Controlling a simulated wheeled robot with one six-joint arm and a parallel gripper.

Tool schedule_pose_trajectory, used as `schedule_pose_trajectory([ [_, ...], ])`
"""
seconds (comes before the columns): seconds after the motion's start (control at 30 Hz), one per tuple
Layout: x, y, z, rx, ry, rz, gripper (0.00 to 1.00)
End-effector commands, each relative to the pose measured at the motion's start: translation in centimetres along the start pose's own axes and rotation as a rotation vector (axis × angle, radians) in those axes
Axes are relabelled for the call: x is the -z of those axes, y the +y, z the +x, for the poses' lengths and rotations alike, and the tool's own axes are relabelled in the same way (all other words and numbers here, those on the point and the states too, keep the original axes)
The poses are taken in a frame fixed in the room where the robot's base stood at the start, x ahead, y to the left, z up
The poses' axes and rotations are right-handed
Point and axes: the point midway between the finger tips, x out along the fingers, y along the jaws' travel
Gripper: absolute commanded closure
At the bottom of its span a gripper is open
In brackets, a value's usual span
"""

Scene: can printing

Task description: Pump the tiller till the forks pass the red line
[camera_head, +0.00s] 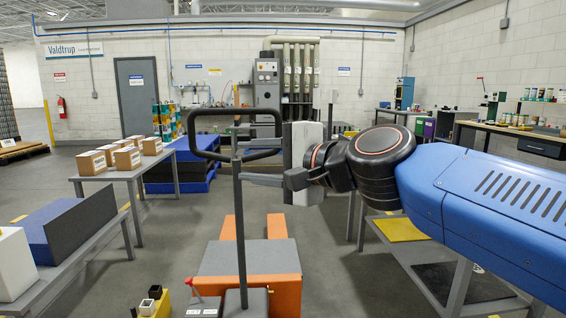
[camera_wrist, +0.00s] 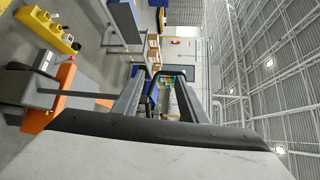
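The tiller (camera_head: 239,215) is a dark upright pole with a black loop handle (camera_head: 192,135) on top. It rises from an orange pallet truck (camera_head: 285,270) with a grey top. Orange fork-like bars (camera_head: 277,226) extend away from me. My gripper (camera_head: 250,153) is at the right of the loop, its two fingers apart, one above and one below the loop's lower bar. In the wrist view, the spread fingers (camera_wrist: 157,98) show the loop near their tips; contact is unclear. I cannot make out a red line.
A red-tipped lever (camera_head: 189,282) and a label reading LIFT are at the truck's near left. A table with cartons (camera_head: 120,174) is left; a workbench (camera_head: 440,262) is right. Floor between is partly clear.

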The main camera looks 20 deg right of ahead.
Motion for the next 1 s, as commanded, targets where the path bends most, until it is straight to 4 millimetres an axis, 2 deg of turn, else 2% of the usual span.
schedule_pose_trajectory([
  [0.2,0.1,0.0,-2.4,0.002,0.004,0.000,0.61],
  [0.5,0.1,0.0,-4.5,0.001,0.003,0.001,0.61],
  [1.0,0.2,0.0,-7.0,0.000,0.004,0.002,0.61],
])
